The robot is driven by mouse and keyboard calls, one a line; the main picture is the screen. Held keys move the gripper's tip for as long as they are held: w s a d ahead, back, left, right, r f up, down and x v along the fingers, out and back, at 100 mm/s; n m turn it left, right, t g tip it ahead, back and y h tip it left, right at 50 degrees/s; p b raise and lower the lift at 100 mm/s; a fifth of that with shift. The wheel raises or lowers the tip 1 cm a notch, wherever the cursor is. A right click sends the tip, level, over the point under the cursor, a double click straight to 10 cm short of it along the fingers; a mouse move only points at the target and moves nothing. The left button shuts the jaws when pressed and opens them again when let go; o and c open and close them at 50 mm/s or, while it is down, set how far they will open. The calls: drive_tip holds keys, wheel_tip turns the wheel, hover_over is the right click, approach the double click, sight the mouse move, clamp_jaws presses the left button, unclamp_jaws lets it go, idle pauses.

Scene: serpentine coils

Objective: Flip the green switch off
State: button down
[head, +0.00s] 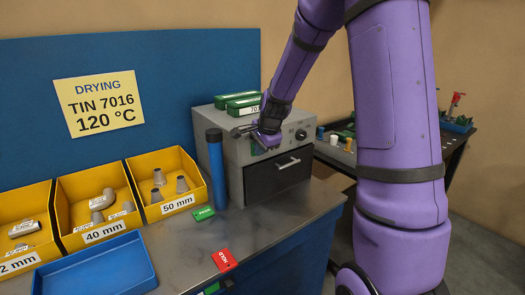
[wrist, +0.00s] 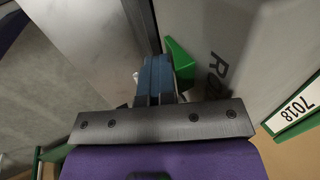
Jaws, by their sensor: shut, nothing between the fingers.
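The green switch (wrist: 180,62) shows in the wrist view as a tilted green rocker on the light grey front panel of the oven, beside partly hidden dark lettering. My gripper (wrist: 155,72) is shut and empty, its fingertips right beside the switch's left side; I cannot tell whether they touch it. In the head view, my gripper (head: 266,139) is in front of the upper front of the grey oven (head: 228,131). My gripper and wrist cover most of the switch area there.
The oven has a dark door with a handle (head: 288,163) and a round knob (head: 301,134). Green boxes (head: 243,104) lie on top. A blue cylinder (head: 216,168) stands at its left. Yellow bins (head: 168,184), a blue tray (head: 96,268) and a red tag (head: 224,259) are on the bench.

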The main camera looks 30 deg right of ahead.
drive_tip(key=shift+r, duration=0.1)
drive_tip(key=shift+w+r, duration=0.1)
drive_tip(key=shift+r, duration=0.7)
